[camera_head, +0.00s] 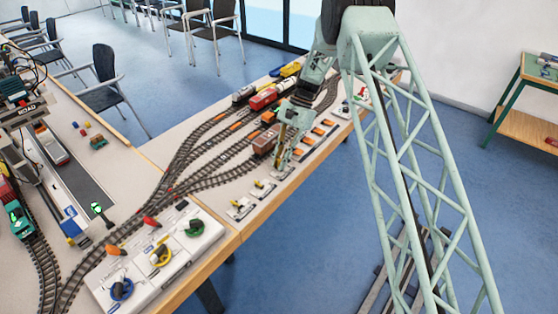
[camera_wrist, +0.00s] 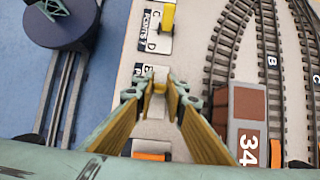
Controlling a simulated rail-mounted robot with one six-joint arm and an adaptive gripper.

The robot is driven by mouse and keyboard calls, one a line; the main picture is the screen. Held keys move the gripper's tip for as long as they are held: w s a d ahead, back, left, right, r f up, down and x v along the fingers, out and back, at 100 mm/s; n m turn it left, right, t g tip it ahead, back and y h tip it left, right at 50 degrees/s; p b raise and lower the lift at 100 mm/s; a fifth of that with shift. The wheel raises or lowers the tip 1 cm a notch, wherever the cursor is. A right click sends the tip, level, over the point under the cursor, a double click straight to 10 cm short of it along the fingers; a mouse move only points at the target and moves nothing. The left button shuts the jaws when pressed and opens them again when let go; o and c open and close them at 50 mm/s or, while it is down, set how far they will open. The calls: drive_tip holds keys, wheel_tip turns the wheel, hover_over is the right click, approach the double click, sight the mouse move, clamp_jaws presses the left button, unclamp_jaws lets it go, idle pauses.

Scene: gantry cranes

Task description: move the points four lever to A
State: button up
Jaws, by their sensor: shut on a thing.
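My gripper (camera_wrist: 159,88) is shut on a small yellow lever (camera_wrist: 158,86) on a white plate (camera_wrist: 152,72), in the middle of the wrist view. The fingers hide most of this plate, and I cannot make out its full label. Another white plate with a yellow lever (camera_wrist: 168,18) sits above it in the wrist view, marked C and D. In the head view my gripper (camera_head: 281,163) points down at the row of lever plates along the table's right edge. Two plates with yellow levers, one nearer (camera_head: 239,208) and one farther (camera_head: 263,188), lie before it.
A brown wagon marked 34 (camera_wrist: 247,125) stands on track close to the right of my fingers. An orange-marked plate (camera_wrist: 152,150) lies below them. In the head view, a red wagon (camera_head: 263,98) stands on the tracks. A control panel (camera_head: 150,270) is at the near end.

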drive_tip(key=shift+w+d+f+g+y+p, duration=0.1)
drive_tip(key=shift+w+d+g+y+p, duration=0.1)
drive_tip(key=shift+g+y, duration=0.25)
drive_tip(key=shift+w+d+f+g+y+p, duration=0.15)
drive_tip(key=shift+g+y, duration=0.2)
drive_tip(key=shift+g, duration=0.2)
drive_tip(key=shift+w+g+y+b, duration=0.25)
drive_tip(key=shift+g+y, duration=0.25)
drive_tip(key=shift+g, duration=0.3)
drive_tip(key=shift+d, duration=0.1)
drive_tip(key=o, duration=0.8)
drive_tip(key=shift+o, duration=0.4)
drive_tip(key=shift+w+d+r, duration=0.1)
drive_tip(key=shift+w, duration=0.05)
drive_tip(key=shift+f+v, duration=0.2)
drive_tip(key=shift+v, duration=4.9)
drive_tip(key=shift+w+d+r, duration=0.3)
drive_tip(key=shift+w+d, duration=0.1)
drive_tip(key=shift+w, duration=0.05)
